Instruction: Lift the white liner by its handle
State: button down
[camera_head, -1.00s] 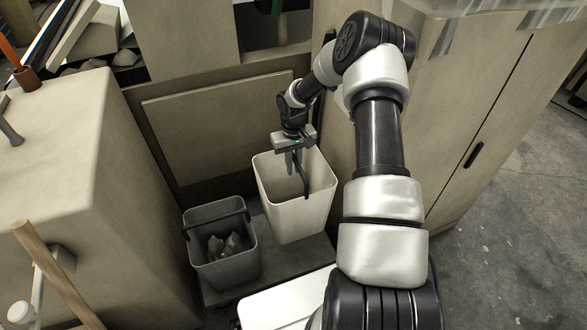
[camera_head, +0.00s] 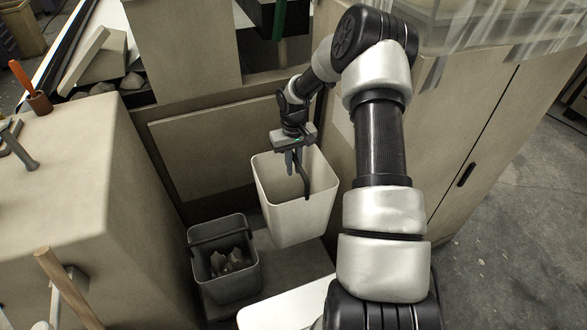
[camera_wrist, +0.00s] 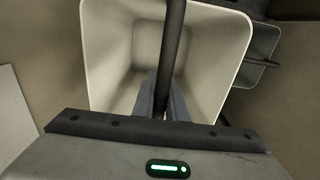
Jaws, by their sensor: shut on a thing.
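The white liner (camera_head: 290,210) is an open, empty, square-topped bin in the middle of the head view. Its dark handle (camera_head: 301,173) stands up across the opening. My gripper (camera_head: 291,160) is over the liner's mouth, shut on the handle. In the wrist view the handle (camera_wrist: 174,45) runs between my gripper's fingers (camera_wrist: 161,108), with the liner (camera_wrist: 100,50) open beneath. The liner is nearly upright and appears to hang above the dark platform; its underside is hidden.
A grey bin (camera_head: 236,290) with pale scraps stands close at the liner's lower left. A beige panel (camera_head: 215,150) is behind, and a tall cabinet (camera_head: 480,130) is at the right. A beige block (camera_head: 70,190) with tools fills the left. A white lid-like surface (camera_head: 285,305) lies in front.

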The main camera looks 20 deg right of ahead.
jog(key=shift+r+p, duration=3.95)
jog(key=shift+r, duration=3.05)
